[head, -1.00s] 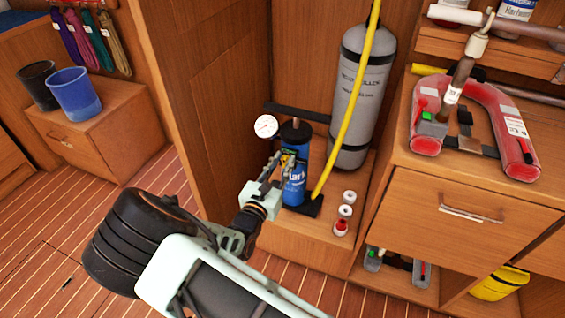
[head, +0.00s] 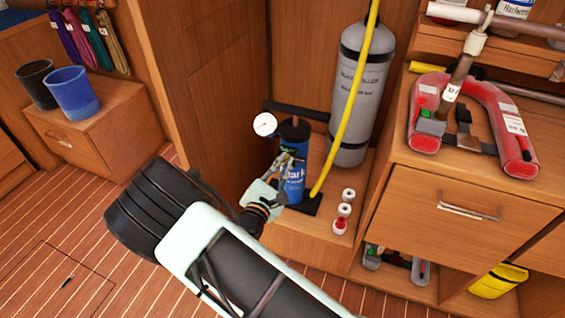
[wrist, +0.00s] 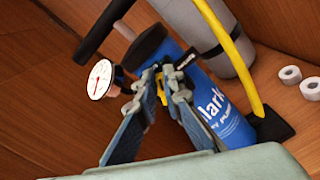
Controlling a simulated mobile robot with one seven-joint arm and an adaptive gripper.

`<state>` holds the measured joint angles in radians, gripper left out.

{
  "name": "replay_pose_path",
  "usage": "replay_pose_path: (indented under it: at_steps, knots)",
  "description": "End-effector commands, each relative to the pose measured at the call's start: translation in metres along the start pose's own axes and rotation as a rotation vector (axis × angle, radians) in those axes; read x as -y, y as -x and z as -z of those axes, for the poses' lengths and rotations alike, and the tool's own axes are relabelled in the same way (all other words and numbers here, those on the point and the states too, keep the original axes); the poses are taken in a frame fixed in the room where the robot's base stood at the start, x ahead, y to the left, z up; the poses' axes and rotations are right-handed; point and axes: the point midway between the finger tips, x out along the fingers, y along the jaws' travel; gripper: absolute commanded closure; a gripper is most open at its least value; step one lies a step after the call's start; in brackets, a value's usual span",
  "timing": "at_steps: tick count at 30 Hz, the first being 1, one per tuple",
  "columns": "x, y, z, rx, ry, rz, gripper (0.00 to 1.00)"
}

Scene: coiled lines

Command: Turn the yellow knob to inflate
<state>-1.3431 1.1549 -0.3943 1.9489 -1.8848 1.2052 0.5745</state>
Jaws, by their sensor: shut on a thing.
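A blue cylinder (head: 293,187) with a black top stands upright on the low wooden shelf; it fills the middle of the wrist view (wrist: 212,105). The small yellow knob (wrist: 162,88) is on its near side, just below the black top, and is mostly hidden by my fingers. My gripper (wrist: 164,72) is shut on the yellow knob, with one finger on either side; in the head view it reaches the upper part of the cylinder (head: 287,158). A round white gauge (head: 265,124) sits left of the cylinder; its reading is too small to tell.
A grey tank (head: 358,100) stands behind, with a yellow hose (head: 357,95) running down to the cylinder's base. Small white rolls (head: 346,209) lie right of it. A wooden wall is close on the left; a drawer cabinet (head: 445,215) stands on the right.

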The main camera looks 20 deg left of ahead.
Motion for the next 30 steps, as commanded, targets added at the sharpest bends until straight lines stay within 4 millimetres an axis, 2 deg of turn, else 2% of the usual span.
replay_pose_path:
  at_steps: [1,21,30]
  knots:
    - [0.0,-0.004,-0.004,0.011,-0.051,-0.001,1.0]
    - [0.012,-0.005,0.001,0.016,-0.685,-0.006,1.0]
    - [0.015,-0.006,0.003,0.017,-0.911,-0.008,1.0]
